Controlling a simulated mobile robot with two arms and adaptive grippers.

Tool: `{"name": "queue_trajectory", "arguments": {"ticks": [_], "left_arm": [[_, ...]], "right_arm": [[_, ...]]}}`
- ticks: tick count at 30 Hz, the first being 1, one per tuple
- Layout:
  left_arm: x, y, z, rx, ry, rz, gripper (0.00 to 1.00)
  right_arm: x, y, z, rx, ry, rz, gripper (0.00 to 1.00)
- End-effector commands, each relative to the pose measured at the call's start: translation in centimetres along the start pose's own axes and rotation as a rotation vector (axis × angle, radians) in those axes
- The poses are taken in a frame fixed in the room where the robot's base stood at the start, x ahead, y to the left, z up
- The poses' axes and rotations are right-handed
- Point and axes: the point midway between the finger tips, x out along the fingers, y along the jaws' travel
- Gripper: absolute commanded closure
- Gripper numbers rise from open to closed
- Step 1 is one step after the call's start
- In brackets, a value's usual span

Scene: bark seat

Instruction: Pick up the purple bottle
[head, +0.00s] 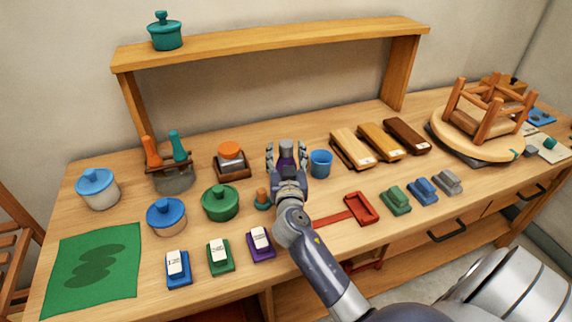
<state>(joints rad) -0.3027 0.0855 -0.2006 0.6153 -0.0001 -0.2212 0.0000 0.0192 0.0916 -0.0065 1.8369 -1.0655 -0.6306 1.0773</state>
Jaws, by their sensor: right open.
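The purple bottle (287,153) stands on the workbench, near its middle, just left of a blue cup. My right gripper (286,158) is open, with its fingers on either side of the bottle in this view. The gripper and wrist hide the bottle's lower part. I cannot tell whether the fingers touch it. My left gripper is not in the head view.
The blue cup (320,163) is close to the right finger. A wooden shelf (270,42) spans the back.

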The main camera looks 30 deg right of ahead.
Motion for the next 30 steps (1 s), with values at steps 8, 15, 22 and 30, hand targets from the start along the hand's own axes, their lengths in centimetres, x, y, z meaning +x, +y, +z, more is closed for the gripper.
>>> {"name": "queue_trajectory", "arguments": {"ticks": [8, 15, 22, 30], "left_arm": [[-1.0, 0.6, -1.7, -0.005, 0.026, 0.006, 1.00], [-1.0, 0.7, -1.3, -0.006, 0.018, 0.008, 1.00], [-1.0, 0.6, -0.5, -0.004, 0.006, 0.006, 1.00], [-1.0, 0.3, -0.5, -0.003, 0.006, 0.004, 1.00]], "right_arm": [[2.5, 0.1, -0.2, 0.000, 0.000, -0.001, 0.45], [2.5, 0.1, 0.0, 0.000, -0.001, -0.001, 0.45], [2.5, 0.1, -0.1, 0.000, -0.001, -0.001, 0.97], [2.5, 0.1, -0.2, 0.001, 0.001, -0.001, 1.00]]}}
